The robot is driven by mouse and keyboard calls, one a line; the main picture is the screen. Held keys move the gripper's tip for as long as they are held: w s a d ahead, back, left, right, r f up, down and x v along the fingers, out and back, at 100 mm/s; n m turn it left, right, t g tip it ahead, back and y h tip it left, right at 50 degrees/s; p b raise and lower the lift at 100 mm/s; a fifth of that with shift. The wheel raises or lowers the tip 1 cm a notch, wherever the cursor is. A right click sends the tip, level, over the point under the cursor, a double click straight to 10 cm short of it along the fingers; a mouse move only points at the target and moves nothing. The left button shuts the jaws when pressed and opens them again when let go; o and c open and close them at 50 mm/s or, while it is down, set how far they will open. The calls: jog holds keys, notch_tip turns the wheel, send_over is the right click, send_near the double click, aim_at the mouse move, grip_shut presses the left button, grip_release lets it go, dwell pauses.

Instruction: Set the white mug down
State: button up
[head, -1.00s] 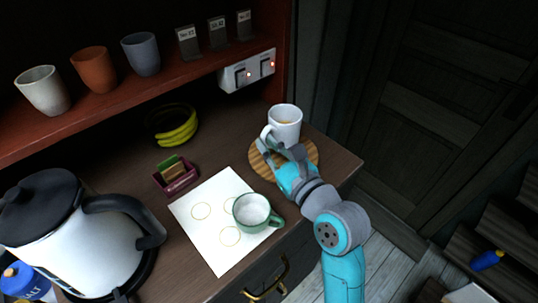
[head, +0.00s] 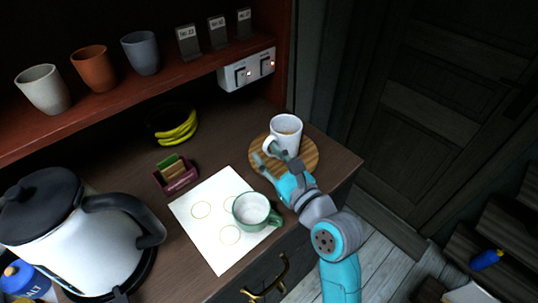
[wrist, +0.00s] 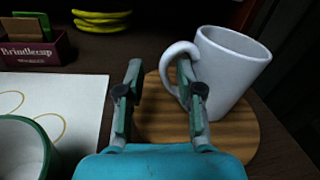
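The white mug (head: 286,133) stands on the round wooden board (head: 309,158) at the right end of the counter. Something brownish shows inside it in the head view. In the wrist view the mug (wrist: 232,72) looks tilted against the picture, with its handle to the left. My gripper (head: 273,164) is at the near left side of the mug, low over the board. In the wrist view its fingers (wrist: 160,80) are spread apart with nothing clamped between them. The right finger overlaps the handle; I cannot tell if they touch.
A green cup (head: 251,210) stands on a white sheet (head: 207,232) with yellow circles, left of my arm. A small maroon box (head: 180,182), bananas (head: 178,133) and a kettle (head: 75,235) are further left. A shelf with several cups runs behind.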

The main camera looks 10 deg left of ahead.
jog(key=shift+r, duration=0.1)
jog(key=v, duration=1.2)
jog(key=shift+d, duration=0.1)
